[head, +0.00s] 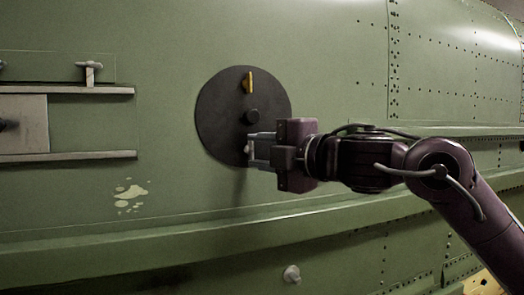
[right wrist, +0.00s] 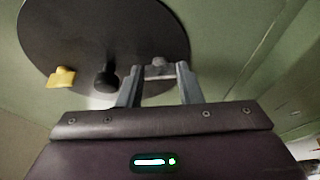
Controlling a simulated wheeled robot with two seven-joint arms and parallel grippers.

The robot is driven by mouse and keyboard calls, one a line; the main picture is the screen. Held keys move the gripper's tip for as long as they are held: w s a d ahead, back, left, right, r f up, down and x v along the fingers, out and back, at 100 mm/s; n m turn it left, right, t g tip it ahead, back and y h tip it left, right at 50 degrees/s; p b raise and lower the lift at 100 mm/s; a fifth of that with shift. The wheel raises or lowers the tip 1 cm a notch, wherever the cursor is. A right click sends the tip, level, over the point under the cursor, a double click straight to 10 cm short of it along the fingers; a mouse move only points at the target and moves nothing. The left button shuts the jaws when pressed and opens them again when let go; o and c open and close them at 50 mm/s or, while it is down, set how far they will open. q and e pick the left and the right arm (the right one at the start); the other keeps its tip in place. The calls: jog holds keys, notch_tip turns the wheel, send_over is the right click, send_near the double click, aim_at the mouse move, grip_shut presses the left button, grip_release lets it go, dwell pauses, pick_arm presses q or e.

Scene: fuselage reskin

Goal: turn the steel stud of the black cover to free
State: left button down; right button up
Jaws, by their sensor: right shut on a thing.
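The black round cover (head: 220,110) lies flat against the green fuselage skin. It bears a yellow stud (head: 249,82) near its top and a black knob (head: 250,116) at its middle. My right gripper (head: 251,149) reaches in from the right to the cover's lower edge. In the right wrist view the cover (right wrist: 90,30) fills the upper left, with the yellow stud (right wrist: 62,77) and black knob (right wrist: 106,78) to the left of the fingers. The steel stud (right wrist: 158,69) sits between my right gripper's fingertips, which are shut on it; in the head view the fingers mostly hide it. My left gripper is out of view.
At the left, a pale panel (head: 30,122) sits between two rails (head: 70,90), with a T-shaped pin (head: 90,71) above. A green ledge (head: 180,240) runs below the cover. A pale round knob (head: 291,274) sticks out beneath it.

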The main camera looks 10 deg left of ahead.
jog(key=o, duration=1)
jog(key=shift+a, duration=0.1)
jog(key=shift+s+d, duration=0.15)
jog(key=shift+d, duration=0.1)
jog(key=b+v, duration=0.4)
jog(key=v, duration=0.3)
jog(key=shift+s+d, duration=0.1)
